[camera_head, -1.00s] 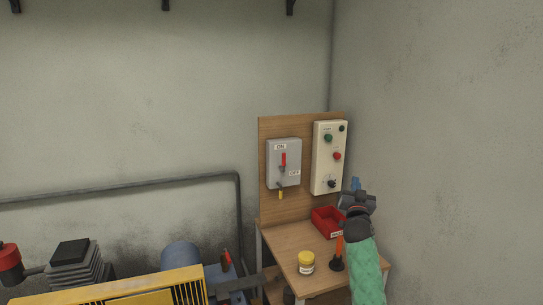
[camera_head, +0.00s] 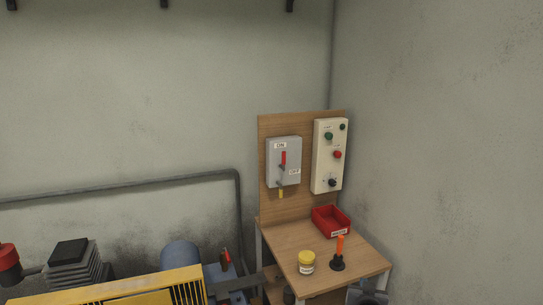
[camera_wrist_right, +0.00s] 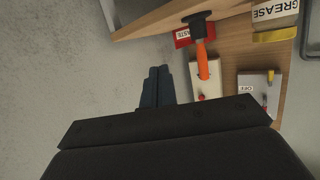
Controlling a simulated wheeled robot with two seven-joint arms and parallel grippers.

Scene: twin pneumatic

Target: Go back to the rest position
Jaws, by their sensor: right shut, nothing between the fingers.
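My right gripper (camera_head: 368,297) shows only in part at the bottom edge of the head view, below the front of the wooden table (camera_head: 318,286). In the right wrist view its dark fingers (camera_wrist_right: 157,87) are together, with nothing between them. They are apart from the table and the things on it. My left gripper is in neither view.
On the table are a red bin (camera_head: 331,222), a yellow-lidded jar (camera_head: 306,263) and an orange-handled tool (camera_head: 339,250) with a black base. A grey switch box (camera_head: 276,155) and pale button panel (camera_head: 324,168) hang on the backboard. Yellow-railed machinery (camera_head: 140,291) stands left.

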